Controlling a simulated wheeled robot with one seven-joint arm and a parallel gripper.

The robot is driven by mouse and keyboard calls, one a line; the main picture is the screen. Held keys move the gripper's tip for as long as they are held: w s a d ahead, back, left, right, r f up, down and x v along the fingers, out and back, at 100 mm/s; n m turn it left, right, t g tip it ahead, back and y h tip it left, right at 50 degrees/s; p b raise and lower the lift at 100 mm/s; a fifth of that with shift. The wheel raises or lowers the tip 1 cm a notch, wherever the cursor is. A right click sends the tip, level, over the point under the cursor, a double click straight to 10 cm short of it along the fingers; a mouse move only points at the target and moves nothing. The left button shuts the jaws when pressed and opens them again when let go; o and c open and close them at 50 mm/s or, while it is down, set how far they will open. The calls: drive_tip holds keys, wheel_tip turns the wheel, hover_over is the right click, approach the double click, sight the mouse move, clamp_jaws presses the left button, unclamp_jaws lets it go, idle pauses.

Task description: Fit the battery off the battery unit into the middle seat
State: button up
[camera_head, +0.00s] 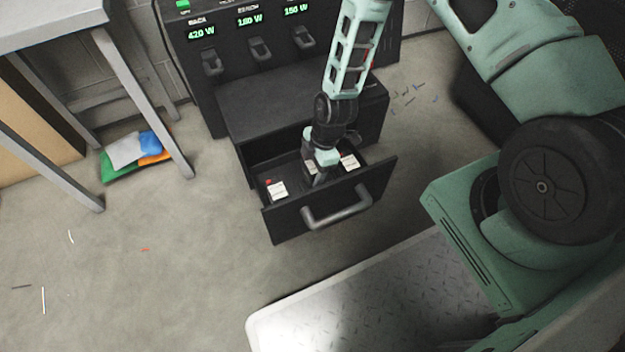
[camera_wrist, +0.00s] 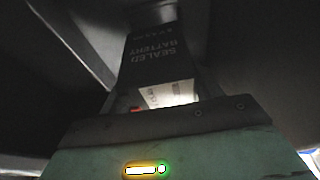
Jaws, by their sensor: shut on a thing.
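An open black drawer (camera_head: 330,213) extends from the low black cabinet, with white-labelled batteries inside at the left (camera_head: 277,191) and right (camera_head: 349,162). My gripper (camera_head: 317,174) reaches down into the middle of the drawer, between these two. It is shut on a dark battery (camera_wrist: 157,55). The wrist view shows the battery's "SEALED BATTERY" lettering, a white label and a small red spot. In the head view my gripper mostly hides it, leaving a pale patch beside the fingers. The middle seat is hidden, and I cannot tell how deep the battery sits.
Behind the cabinet stands a black battery unit (camera_head: 228,75) with green readouts and several hooked handles. The drawer handle (camera_head: 338,207) juts forward. A grey table (camera_head: 140,90) stands at the left, with coloured cloths (camera_head: 130,151) beneath. The floor at the left is mostly clear.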

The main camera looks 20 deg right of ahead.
drive_tip(key=shift+f+b, duration=1.25)
drive_tip(key=shift+f, duration=1)
drive_tip(key=shift+f, duration=0.4)
drive_tip(key=o, duration=1.6)
drive_tip(key=shift+c, duration=0.2)
